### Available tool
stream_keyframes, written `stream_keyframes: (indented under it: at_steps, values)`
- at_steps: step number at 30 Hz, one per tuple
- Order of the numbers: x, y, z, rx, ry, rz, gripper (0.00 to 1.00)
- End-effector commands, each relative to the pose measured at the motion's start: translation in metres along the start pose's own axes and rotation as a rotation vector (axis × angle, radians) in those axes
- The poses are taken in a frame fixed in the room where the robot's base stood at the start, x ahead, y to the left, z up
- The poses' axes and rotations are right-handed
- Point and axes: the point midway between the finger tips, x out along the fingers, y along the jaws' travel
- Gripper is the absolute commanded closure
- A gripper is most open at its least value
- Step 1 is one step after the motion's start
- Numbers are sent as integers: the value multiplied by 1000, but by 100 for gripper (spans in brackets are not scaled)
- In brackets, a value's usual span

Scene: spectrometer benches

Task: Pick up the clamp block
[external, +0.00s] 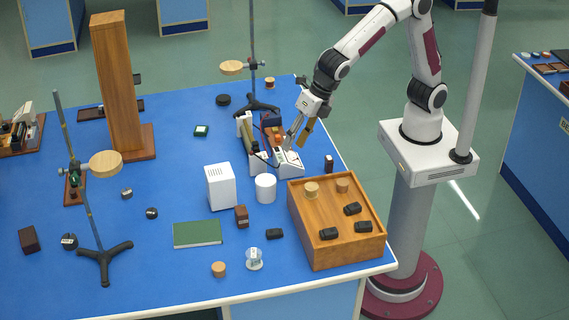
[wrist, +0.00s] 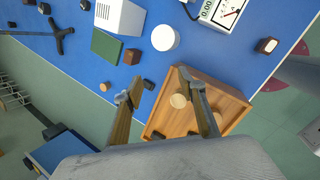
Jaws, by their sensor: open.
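No label that I can read names the clamp block, so I cannot tell which block it is. Small blocks in view are a brown one (external: 241,216) beside the white box, a dark brown one (external: 328,164) at the table's right edge, another (external: 28,239) at far left, and a black one (external: 275,234) in front of the white cylinder. Several black blocks (external: 352,209) lie on the wooden box (external: 306,236). My gripper (external: 296,138) is open and empty above the bench instrument. In the wrist view its fingers (wrist: 155,88) are spread, and the brown block (wrist: 132,56) lies beyond them.
A white box (external: 221,187) and white cylinder (external: 265,188) stand mid-table. An instrument (external: 288,163) with a cable is below my gripper.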

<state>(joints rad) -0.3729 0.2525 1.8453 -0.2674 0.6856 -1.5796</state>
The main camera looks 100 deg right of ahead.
Motion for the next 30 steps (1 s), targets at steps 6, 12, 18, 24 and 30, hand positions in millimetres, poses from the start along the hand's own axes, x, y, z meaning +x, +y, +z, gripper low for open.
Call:
stream_keyframes:
  at_steps: [6,12,18,24,30]
  values:
    - [41,27,-26,-262,5,-7,60]
    - [79,48,-52,-504,10,-8,60]
    - [117,64,-80,-738,15,-7,60]
    - [144,74,-102,-909,18,-4,60]
    - [153,76,-109,-969,19,-2,60]
